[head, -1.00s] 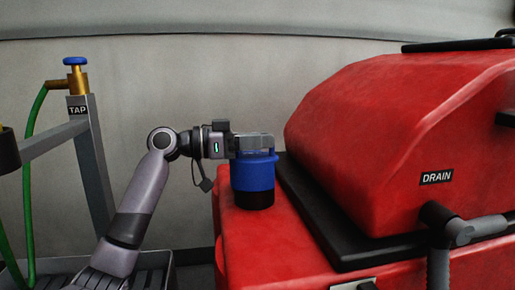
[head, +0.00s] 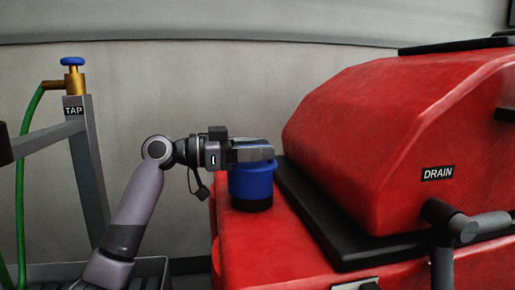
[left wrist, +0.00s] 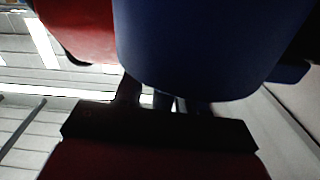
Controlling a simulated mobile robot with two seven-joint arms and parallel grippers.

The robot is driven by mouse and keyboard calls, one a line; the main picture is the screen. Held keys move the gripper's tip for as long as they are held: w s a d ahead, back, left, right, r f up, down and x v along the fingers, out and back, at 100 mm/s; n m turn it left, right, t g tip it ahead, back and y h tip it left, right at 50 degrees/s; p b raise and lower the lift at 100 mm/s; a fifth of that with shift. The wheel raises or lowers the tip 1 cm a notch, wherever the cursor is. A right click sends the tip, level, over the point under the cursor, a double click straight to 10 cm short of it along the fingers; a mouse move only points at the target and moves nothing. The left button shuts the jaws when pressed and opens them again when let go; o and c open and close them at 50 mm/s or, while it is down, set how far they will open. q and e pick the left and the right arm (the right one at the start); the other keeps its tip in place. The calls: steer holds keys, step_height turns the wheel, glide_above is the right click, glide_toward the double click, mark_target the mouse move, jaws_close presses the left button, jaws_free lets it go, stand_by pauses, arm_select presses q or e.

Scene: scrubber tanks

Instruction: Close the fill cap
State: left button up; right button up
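The blue fill cap (head: 252,180) sits upright over a dark neck (head: 252,206) on the red scrubber body (head: 285,235). My left gripper (head: 255,151) reaches in from the left, level, with its fingers at the top of the cap and covering its upper edge. I cannot tell whether the fingers grip the cap or only rest against it. In the left wrist view a large blue shape, the cap (left wrist: 205,45), fills the upper middle, very close to the camera. The fingertips are not clear there. My right gripper is not in view.
The red tank cover (head: 390,130) with a DRAIN label rises to the right of the cap on a black seal. A grey drain pipe (head: 470,228) stands at lower right. A brass tap (head: 74,82) with blue handle and green hose stands at left. Space above the cap is clear.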

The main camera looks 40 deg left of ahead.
arm_select(q)
steer(key=v, duration=0.7)
stand_by(0.5)
steer(key=shift+s, duration=0.1)
